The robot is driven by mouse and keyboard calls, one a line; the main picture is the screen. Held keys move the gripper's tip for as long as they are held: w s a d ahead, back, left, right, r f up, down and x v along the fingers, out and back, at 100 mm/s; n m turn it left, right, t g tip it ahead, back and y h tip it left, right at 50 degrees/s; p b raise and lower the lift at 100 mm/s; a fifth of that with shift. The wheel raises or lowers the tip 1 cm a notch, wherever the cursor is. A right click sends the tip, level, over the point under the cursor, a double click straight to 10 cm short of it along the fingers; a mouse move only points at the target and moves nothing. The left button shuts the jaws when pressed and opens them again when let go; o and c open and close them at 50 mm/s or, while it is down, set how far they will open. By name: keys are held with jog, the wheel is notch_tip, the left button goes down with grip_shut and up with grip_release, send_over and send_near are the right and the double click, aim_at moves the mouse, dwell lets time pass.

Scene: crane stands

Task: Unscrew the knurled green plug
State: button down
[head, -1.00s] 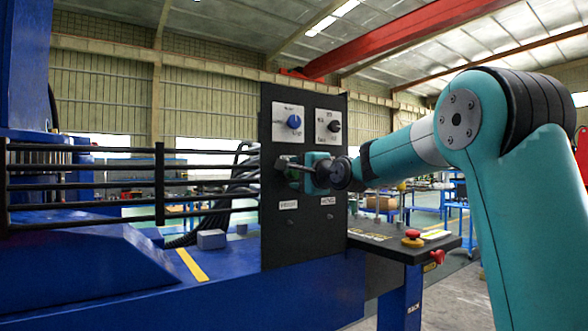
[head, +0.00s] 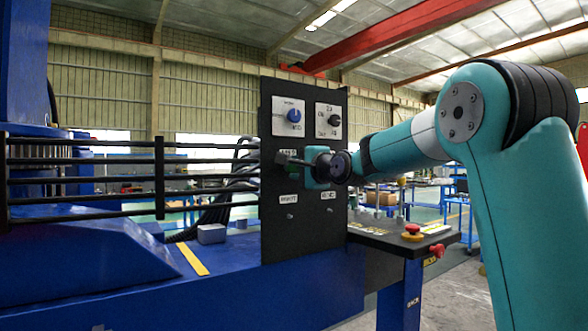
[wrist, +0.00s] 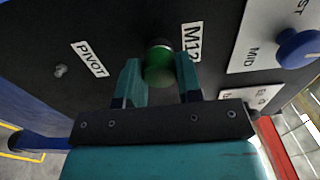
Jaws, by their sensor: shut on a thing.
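The knurled green plug (wrist: 159,68) sits at the black panel face in the wrist view, beside the label starting "M1". My gripper (wrist: 157,72) has one teal finger on each side of the plug and is shut on it. The plug still meets the panel at its far end, and its thread is hidden. In the head view my gripper (head: 292,162) reaches the panel (head: 303,240) from the right, below the two knobs. The plug is too small and covered to make out clearly there.
A blue knob (head: 294,116) and a black selector (head: 334,121) are on plates above my gripper. A screw (wrist: 61,71) is near the PIVOT label. A red emergency button (head: 412,230) stands on a shelf at right. Black horizontal bars (head: 90,170) run left of the panel.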

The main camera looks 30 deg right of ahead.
jog(key=n+b, duration=0.3)
jog(key=n, duration=0.2)
jog(key=shift+f+n+b, duration=0.25)
jog(key=shift+n+b, duration=0.55)
jog(key=shift+b, duration=0.05)
jog(key=shift+n+b, duration=0.55)
jog(key=shift+n, duration=0.25)
jog(key=shift+r+n, duration=0.25)
jog(key=shift+n, duration=0.85)
jog(key=shift+f+b, duration=0.1)
jog(key=shift+b, duration=0.3)
